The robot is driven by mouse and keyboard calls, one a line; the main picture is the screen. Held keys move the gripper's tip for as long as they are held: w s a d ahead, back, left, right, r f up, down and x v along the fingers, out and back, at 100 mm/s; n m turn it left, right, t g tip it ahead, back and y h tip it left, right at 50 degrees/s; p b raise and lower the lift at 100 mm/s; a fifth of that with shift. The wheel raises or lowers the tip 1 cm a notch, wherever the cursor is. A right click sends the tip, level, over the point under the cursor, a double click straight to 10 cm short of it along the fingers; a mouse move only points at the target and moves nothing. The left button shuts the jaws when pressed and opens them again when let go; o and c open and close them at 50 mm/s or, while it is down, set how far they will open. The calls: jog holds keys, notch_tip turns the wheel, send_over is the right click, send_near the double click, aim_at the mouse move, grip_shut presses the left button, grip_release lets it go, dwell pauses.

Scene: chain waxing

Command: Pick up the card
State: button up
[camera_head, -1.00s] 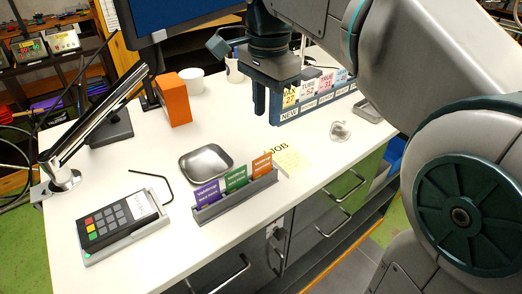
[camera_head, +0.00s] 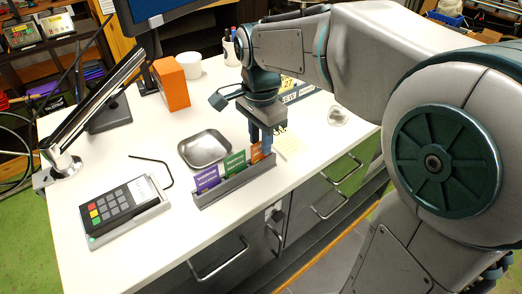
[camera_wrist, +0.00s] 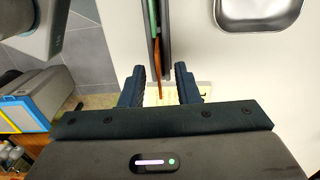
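A grey card holder (camera_head: 235,186) stands near the front edge of the white table with a purple card (camera_head: 207,179), a green card (camera_head: 235,163) and an orange card (camera_head: 257,152) upright in it. My gripper (camera_head: 262,143) points down at the orange card's end of the holder and partly hides that card. In the wrist view my gripper (camera_wrist: 161,80) is open, its two fingers apart. The orange card (camera_wrist: 157,60) shows edge-on, lined up with the gap between them. The green card (camera_wrist: 153,18) is farther along the holder. Whether the fingers reach down beside the orange card is unclear.
A metal tray (camera_head: 204,150) lies behind the holder, and it also shows in the wrist view (camera_wrist: 258,22). A card terminal (camera_head: 122,208) and hex key (camera_head: 160,170) are to the left. A yellow note pad (camera_head: 290,146) lies right of my gripper. An orange box (camera_head: 170,84) stands farther back.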

jog(key=shift+f, duration=0.65)
grip_shut()
jog(key=shift+r, duration=0.2)
